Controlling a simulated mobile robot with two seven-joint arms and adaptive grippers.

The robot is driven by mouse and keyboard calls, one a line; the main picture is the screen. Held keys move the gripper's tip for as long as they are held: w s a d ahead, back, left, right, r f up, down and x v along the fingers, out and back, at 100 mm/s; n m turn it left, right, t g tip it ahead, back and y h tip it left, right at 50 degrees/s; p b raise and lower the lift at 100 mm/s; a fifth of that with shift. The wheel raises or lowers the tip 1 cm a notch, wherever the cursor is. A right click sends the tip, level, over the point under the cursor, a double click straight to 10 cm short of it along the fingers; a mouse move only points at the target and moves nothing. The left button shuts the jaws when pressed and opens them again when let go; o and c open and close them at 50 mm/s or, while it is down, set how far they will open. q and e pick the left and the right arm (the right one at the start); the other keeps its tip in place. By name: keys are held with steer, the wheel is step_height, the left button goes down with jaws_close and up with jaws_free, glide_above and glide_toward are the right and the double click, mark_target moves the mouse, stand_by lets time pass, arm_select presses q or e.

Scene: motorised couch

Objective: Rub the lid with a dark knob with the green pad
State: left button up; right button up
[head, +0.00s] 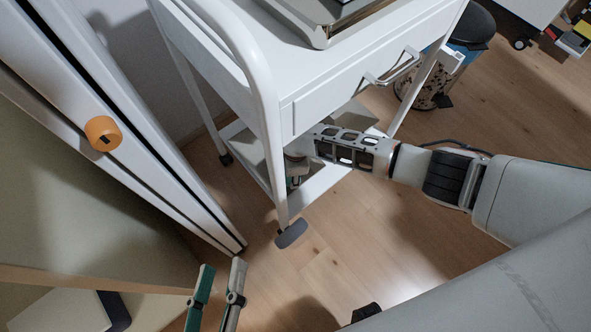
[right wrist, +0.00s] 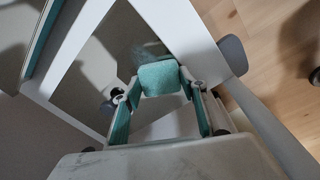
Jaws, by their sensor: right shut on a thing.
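My right gripper (right wrist: 160,100) is shut on the green pad (right wrist: 160,78), a teal block between its fingertips in the right wrist view. In the head view my right arm reaches in from the right beneath the cart's drawer, and my right gripper (head: 297,172) is partly hidden at the lower shelf. The pad lies over or near a grey panel (right wrist: 95,60); I cannot tell whether they touch. No lid with a dark knob can be made out in either view. My left gripper (head: 218,290) is at the bottom of the head view, its two fingers apart and nothing between them.
A white cart (head: 215,75) with a drawer, legs and lower shelf surrounds the right gripper. A white door-like panel with an orange knob (head: 102,133) stands at left. A speckled bin (head: 425,90) is behind. The wooden floor (head: 370,240) is partly clear.

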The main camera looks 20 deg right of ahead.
steer(key=shift+s+a, duration=0.2)
steer(key=shift+a, duration=0.35)
steer(key=shift+s+a, duration=0.2)
steer(key=shift+a, duration=0.3)
steer(key=shift+s+a+f+p, duration=0.2)
steer(key=shift+s+a+p, duration=0.15)
steer(key=shift+a, duration=0.2)
steer(key=shift+w+d+r+p, duration=0.1)
steer(key=shift+w+d+p, duration=0.2)
steer(key=shift+d, duration=0.6)
steer(key=shift+w+d+r+p, duration=0.15)
steer(key=shift+w+d, duration=0.15)
steer(key=shift+d, duration=0.55)
steer(key=shift+w+d, duration=0.35)
steer(key=shift+d, duration=0.4)
steer(key=shift+w+d, duration=0.3)
steer(key=shift+d, duration=0.4)
steer(key=shift+w+d+f, duration=0.1)
steer(key=shift+w+d, duration=0.2)
steer(key=shift+d, duration=0.5)
steer(key=shift+w+d, duration=0.3)
steer(key=shift+d, duration=0.5)
arm_select(q)
steer(key=r, duration=0.1)
steer(key=w+r, duration=0.1)
steer(key=r, duration=0.1)
steer(key=shift+w+t, duration=0.1)
steer(key=shift+t, duration=0.3)
steer(key=shift+r, duration=0.1)
